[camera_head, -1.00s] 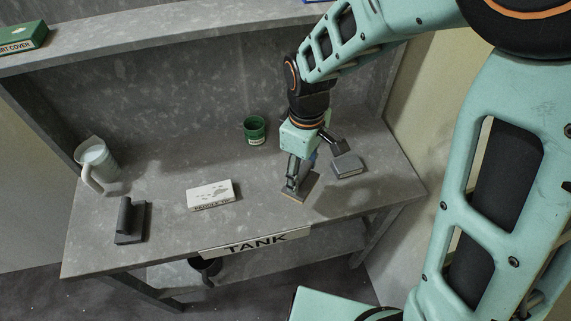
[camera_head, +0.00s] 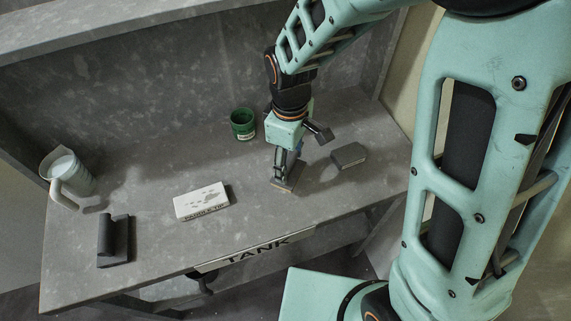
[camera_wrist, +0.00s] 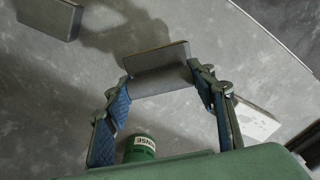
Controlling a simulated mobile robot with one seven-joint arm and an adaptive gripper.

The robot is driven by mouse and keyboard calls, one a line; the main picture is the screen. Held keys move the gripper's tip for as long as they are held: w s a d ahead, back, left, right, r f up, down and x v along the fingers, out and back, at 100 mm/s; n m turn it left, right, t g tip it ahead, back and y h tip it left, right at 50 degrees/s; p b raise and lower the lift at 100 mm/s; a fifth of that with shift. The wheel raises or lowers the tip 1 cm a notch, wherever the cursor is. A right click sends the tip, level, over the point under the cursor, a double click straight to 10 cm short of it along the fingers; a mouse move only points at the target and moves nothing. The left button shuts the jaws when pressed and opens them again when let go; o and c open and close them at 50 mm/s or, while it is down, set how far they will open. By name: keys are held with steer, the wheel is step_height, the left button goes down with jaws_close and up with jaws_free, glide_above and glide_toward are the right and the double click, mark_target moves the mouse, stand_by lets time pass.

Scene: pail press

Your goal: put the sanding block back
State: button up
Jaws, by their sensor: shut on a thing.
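My gripper (camera_head: 281,170) is shut on a grey block with a raised grip and a flat base, which I take to be the sanding block (camera_wrist: 158,58). In the head view the held block (camera_head: 288,180) is low over the right half of the bench. I cannot tell whether its base touches the top. In the wrist view the two fingers close on the grip from both sides, and the base shows beyond it. A plain dark grey block (camera_head: 349,154) lies apart to the right; it also shows at the upper left of the wrist view (camera_wrist: 48,17).
A white box (camera_head: 202,201), a dark block with a handle (camera_head: 115,243) and a pitcher (camera_head: 68,178) stand left. A green tin (camera_head: 242,124) stands behind my gripper. Bare bench lies between them.

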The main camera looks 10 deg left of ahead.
mark_target(288, 167)
steer(key=f+b, duration=0.2)
steer(key=f, duration=0.1)
steer(key=shift+w+a, duration=0.15)
steer(key=shift+w, duration=0.05)
steer(key=shift+f, duration=0.25)
steer(key=shift+f+b, duration=0.25)
steer(key=shift+b, duration=0.05)
steer(key=o, duration=1.1)
steer(key=shift+r, duration=0.1)
step_height(288, 167, up, 12)
steer(key=shift+r+p, duration=0.2)
steer(key=shift+p, duration=0.3)
